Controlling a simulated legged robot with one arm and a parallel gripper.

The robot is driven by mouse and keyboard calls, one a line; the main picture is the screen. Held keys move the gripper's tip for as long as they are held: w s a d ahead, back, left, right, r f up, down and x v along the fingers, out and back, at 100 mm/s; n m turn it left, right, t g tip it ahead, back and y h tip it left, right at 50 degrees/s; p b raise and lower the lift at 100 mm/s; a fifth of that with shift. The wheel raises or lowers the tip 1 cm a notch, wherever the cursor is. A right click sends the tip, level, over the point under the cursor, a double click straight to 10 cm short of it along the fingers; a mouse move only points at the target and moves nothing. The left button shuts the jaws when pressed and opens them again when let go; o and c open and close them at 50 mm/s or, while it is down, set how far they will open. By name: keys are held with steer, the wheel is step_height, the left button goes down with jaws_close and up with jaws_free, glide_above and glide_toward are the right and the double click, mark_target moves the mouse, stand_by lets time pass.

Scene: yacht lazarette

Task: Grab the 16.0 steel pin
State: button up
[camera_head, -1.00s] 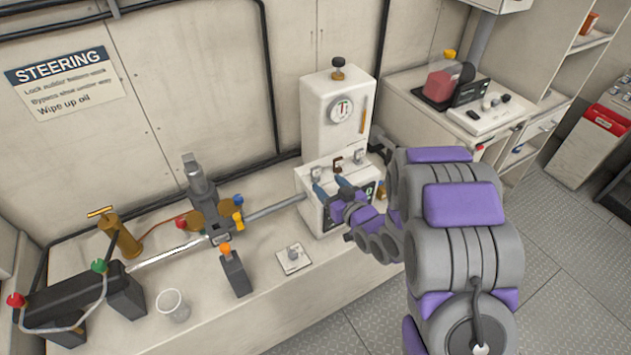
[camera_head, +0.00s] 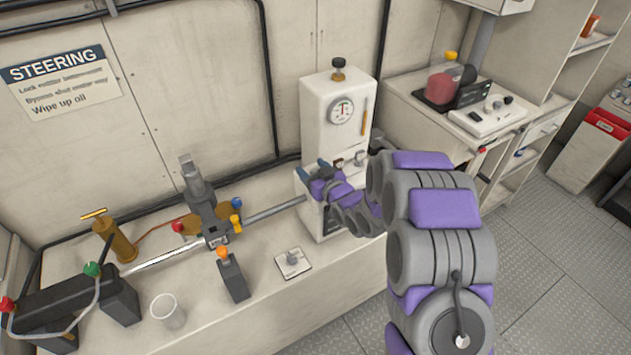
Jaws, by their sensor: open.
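A white cabinet (camera_head: 330,110) with a gauge stands against the wall. Small fittings sit on its lower ledge: a brown one (camera_head: 338,163) and a silvery one (camera_head: 360,157). A silvery fitting further left on the ledge is now hidden by my gripper. No size marking is readable, so I cannot tell which piece is the 16.0 steel pin. My gripper (camera_head: 313,168) is open over the left end of the ledge, its two blue-grey fingertips apart and pointing to the wall. I cannot tell whether it touches anything.
A square plate with a small knob (camera_head: 293,262) lies on the bench in front. A dark block with an orange top (camera_head: 232,275), a clear cup (camera_head: 168,311) and a steering ram with a rod (camera_head: 165,257) are to the left. A side counter (camera_head: 410,90) stands right.

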steer(key=shift+c, duration=0.2)
steer(key=c, duration=1.1)
